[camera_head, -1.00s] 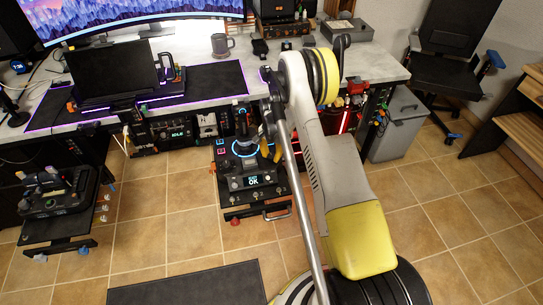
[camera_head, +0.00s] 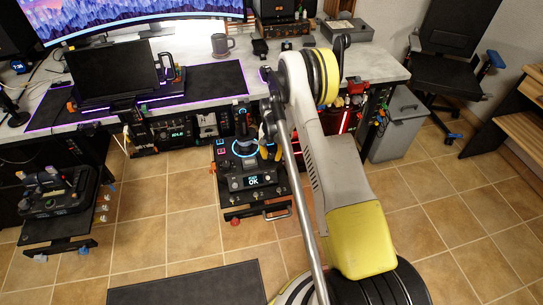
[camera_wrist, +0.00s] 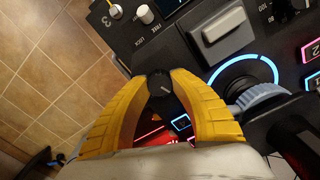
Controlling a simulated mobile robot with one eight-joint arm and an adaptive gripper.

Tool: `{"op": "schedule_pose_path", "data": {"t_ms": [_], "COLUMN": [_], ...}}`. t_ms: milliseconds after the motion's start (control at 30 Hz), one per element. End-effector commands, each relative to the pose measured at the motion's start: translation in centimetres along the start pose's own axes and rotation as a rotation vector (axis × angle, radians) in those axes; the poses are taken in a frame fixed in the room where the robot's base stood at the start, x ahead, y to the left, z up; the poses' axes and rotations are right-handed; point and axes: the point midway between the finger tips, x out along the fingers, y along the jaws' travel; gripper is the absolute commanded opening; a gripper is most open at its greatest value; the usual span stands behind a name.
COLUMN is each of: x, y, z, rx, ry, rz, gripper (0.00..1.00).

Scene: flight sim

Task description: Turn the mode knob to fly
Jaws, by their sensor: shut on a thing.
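My gripper (camera_wrist: 160,85) has yellow ribbed fingers that are shut on a small round black knob (camera_wrist: 159,83) with a pale pointer line. The knob stands on the dark control panel (camera_wrist: 190,60), which fills the upper part of the wrist view. The fingers hide the marks around the knob, so I cannot read its setting. In the head view my gripper (camera_head: 270,152) is at the right side of the joystick panel (camera_head: 222,200), partly hidden by my own arm. The knob itself is hidden there.
A joystick (camera_head: 243,130) with a blue-lit ring stands close to the left of my gripper. A small display (camera_head: 253,181) reads OK.

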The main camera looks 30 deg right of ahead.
Motion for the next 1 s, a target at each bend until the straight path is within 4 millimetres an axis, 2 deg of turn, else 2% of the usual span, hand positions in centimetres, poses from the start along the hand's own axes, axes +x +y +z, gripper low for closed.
{"op": "schedule_pose_path", "data": {"t_ms": [100,133,200,567,667,1000], "x": [0.0,0.0,0.0,-0.5,-1.9,-9.2], "y": [0.0,0.0,0.0,0.0,0.0,0.0], "z": [0.0,0.0,0.0,0.0,0.0,0.0], "rx": [0.001,0.001,0.001,0.001,0.001,0.001], "ry": [0.001,0.001,0.001,0.0,0.0,0.0], "rz": [0.0,0.0,0.0,0.0,0.0,0.0], "gripper": [0.0,0.36,0.51,0.51,0.51,0.51]}}
